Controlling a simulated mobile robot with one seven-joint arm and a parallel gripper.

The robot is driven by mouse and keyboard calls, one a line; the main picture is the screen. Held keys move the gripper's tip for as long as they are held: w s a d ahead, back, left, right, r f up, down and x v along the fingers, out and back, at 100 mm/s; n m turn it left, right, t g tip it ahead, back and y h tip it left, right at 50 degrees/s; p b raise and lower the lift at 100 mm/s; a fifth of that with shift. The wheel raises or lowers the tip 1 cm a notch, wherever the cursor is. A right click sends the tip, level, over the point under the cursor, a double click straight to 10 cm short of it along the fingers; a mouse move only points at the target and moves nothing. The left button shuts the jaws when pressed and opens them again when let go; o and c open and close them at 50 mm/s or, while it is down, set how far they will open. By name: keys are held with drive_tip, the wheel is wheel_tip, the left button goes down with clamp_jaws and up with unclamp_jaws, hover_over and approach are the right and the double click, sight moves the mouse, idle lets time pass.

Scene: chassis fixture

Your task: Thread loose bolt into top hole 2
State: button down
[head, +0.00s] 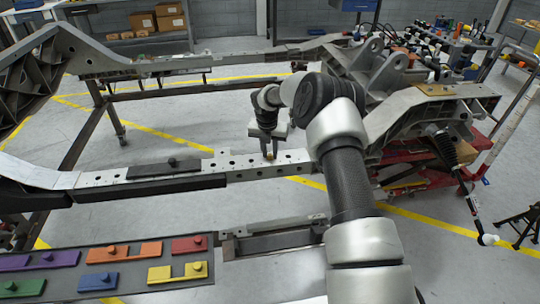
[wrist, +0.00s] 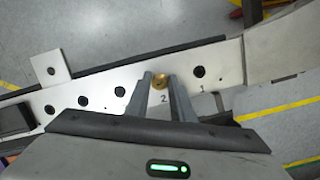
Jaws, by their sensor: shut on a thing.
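My gripper (head: 270,153) reaches down over the near chassis rail (head: 225,163). It is shut on a brass-coloured bolt (wrist: 159,82). In the wrist view the bolt sits between my two fingertips (wrist: 160,84), just beside the printed number 2 on the rail's pale top face. Top hole 2 cannot be made out; bolt and fingers cover that spot. I cannot tell whether the bolt is in the hole or just above it. The hole marked 1 (wrist: 198,71) is open and dark to the right. In the head view the bolt is a small yellow spot at the fingertips.
Several dark holes run along the rail to the left. A black block with a knob (head: 172,166) lies on the rail left of my gripper. A grey board (head: 130,275) with coloured blocks stands at the front left. A sloped chassis bracket (head: 430,100) rises at the right.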

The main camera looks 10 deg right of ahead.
drive_tip(key=m, duration=0.2)
drive_tip(key=f+m+b, duration=0.1)
drive_tip(key=m, duration=0.1)
drive_tip(key=m+h, duration=0.1)
drive_tip(key=shift+s+a+f+m+g, duration=0.1)
drive_tip(key=shift+s+f+m+g, duration=0.15)
drive_tip(key=shift+m+g, duration=0.15)
drive_tip(key=shift+r+m, duration=0.15)
drive_tip(key=shift+m, duration=0.35)
drive_tip(key=shift+m+g+b, duration=0.3)
drive_tip(key=shift+m+b, duration=0.05)
drive_tip(key=shift+m, duration=1.05)
drive_tip(key=c, duration=1.5)
unclamp_jaws()
drive_tip(key=shift+o, duration=0.2)
drive_tip(key=shift+w+r+p, duration=0.2)
drive_tip(key=shift+r+p, duration=2.65)
drive_tip(key=shift+r, duration=1.85)
